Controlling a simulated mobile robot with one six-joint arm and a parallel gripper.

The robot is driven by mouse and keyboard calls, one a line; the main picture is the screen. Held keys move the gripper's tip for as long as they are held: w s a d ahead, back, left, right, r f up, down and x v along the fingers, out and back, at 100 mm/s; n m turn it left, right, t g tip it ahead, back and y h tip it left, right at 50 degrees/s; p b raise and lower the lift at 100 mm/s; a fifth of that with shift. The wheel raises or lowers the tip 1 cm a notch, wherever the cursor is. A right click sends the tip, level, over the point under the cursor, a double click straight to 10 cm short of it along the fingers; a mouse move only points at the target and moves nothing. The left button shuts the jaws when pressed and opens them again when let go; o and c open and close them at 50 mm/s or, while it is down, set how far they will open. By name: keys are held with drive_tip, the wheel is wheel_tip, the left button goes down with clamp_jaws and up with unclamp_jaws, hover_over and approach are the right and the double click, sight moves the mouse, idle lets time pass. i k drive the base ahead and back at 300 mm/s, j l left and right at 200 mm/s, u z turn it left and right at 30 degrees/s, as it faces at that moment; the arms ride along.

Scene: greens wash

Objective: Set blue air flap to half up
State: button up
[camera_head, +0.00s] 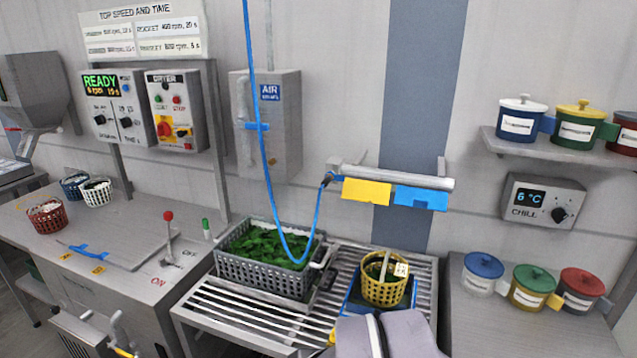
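The blue air flap (420,197) hangs under the right part of a metal air bar (400,177) on the back wall. It looks tilted outward, with its lower edge toward me, but its exact angle is hard to tell. A yellow flap (366,191) sits beside it on the left. My gripper (388,336) shows only as a grey shape at the bottom edge, well below and apart from the flap. Its fingers are not clearly visible, and I cannot tell whether they are open or shut.
A yellow basket (384,290) stands on the slatted rack below the flaps. A grey crate (262,278) of greens is left of it. A blue hose (266,170) hangs in front of the AIR box (266,135). Shelved pots (522,122) and a chill box (543,201) are right.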

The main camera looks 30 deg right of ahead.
sight(432, 200)
drive_tip(key=z, duration=1.4)
